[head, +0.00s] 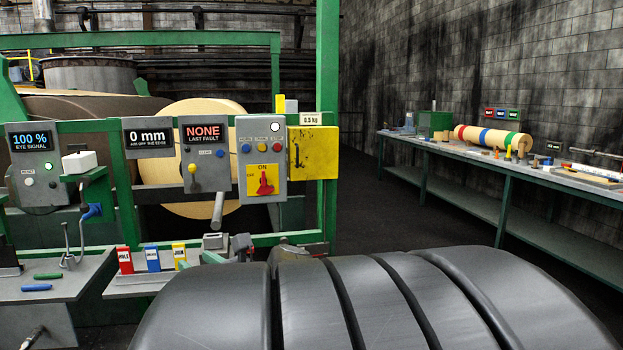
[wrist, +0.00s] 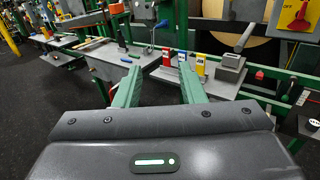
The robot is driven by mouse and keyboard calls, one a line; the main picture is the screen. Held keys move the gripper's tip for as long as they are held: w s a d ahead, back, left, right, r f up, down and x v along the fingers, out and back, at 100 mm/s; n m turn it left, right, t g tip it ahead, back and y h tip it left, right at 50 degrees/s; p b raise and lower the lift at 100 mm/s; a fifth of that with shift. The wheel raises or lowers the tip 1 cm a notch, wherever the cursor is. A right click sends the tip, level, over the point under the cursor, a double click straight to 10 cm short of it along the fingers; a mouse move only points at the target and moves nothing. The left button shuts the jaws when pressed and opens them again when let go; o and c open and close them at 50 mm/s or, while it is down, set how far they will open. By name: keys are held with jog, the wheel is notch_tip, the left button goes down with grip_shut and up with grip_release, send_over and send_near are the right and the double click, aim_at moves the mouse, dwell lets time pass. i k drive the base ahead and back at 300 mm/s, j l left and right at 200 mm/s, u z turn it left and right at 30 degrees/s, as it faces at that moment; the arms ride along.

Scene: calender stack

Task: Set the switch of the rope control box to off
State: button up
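The grey control box (head: 262,140) with a yellow plate hangs on the green frame, left of the yellow box. Its red rotary switch (head: 264,182) sits on the plate, with "ON" above it and a label to its left that looks like "OFF". The red handle appears upright, toward "ON". In the wrist view the switch (wrist: 299,18) shows at the top right corner, partly cut off. My gripper (wrist: 160,72) is open and empty, its two green fingers apart. It points at the bench, to the left of and below the switch, touching nothing visible.
A bench with red, blue and yellow blocks (head: 152,258) stands below the box. A grey lever (head: 217,209) sticks out left of it. A yellow box (head: 313,152) adjoins it on the right. A long workbench (head: 480,172) runs along the right wall, with open floor before it.

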aim_at(265, 189)
jog(key=i+j+z, duration=0.6)
jog(key=z, duration=0.2)
jog(key=i+j+z, duration=0.2)
jog(key=j+z, duration=0.2)
jog(key=i+j, duration=0.1)
jog(key=j, duration=0.25)
jog(key=i+j, duration=0.1)
jog(key=j, duration=0.25)
jog(key=i+j, duration=0.1)
jog(key=j, duration=0.25)
